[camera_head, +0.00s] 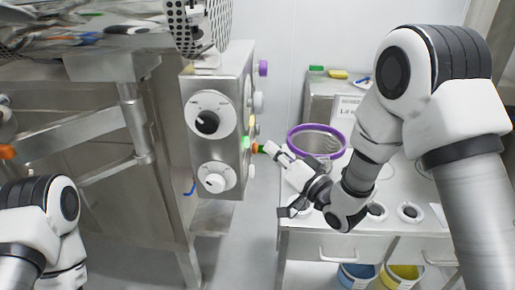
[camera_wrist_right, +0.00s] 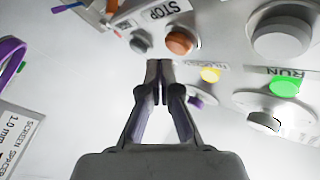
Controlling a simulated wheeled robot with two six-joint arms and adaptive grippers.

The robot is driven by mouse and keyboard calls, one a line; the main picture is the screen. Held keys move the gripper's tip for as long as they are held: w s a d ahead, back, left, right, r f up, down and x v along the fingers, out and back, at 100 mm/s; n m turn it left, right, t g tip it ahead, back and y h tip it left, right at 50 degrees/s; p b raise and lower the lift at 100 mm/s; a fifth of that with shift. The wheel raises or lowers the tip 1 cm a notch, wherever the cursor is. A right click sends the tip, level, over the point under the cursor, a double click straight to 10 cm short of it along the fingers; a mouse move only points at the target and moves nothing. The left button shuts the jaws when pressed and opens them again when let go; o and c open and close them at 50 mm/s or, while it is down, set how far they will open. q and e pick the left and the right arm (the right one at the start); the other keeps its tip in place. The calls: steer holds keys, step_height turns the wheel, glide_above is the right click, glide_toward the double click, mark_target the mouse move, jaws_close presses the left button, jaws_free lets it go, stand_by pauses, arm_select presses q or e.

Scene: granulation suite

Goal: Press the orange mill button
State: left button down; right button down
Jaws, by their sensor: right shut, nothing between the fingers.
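The orange button (camera_wrist_right: 180,42) sticks out of the metal control panel in the right wrist view, below a STOP label. It also shows small at the panel's right side in the head view (camera_head: 256,149). My right gripper (camera_wrist_right: 158,66) is shut and empty, its fingertips just below and left of the orange button in the wrist picture. In the head view the right gripper (camera_head: 270,149) points left at the panel side, close to the button. Contact cannot be told. My left arm shows at lower left, but its gripper is out of view.
A green button (camera_wrist_right: 285,86) by a RUN label and a yellow button (camera_wrist_right: 210,74) are near. A grey knob (camera_wrist_right: 138,44) sits left of the orange button. A purple-rimmed sieve (camera_head: 317,134) stands on the white bench (camera_head: 300,215) behind my right gripper.

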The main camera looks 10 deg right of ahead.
steer(key=shift+a, duration=0.1)
steer(key=shift+w+a, duration=0.1)
steer(key=shift+a, duration=0.25)
steer(key=shift+w+a, duration=0.15)
steer(key=shift+a, duration=0.3)
stand_by(0.8)
steer(key=shift+d, duration=0.15)
steer(key=shift+s+d, duration=0.25)
steer(key=shift+d, duration=0.5)
steer(key=d, duration=0.2)
steer(key=s+d, duration=0.1)
steer(key=d, duration=0.1)
steer(key=shift+s+d, duration=0.2)
steer(key=shift+d, duration=0.2)
stand_by(0.3)
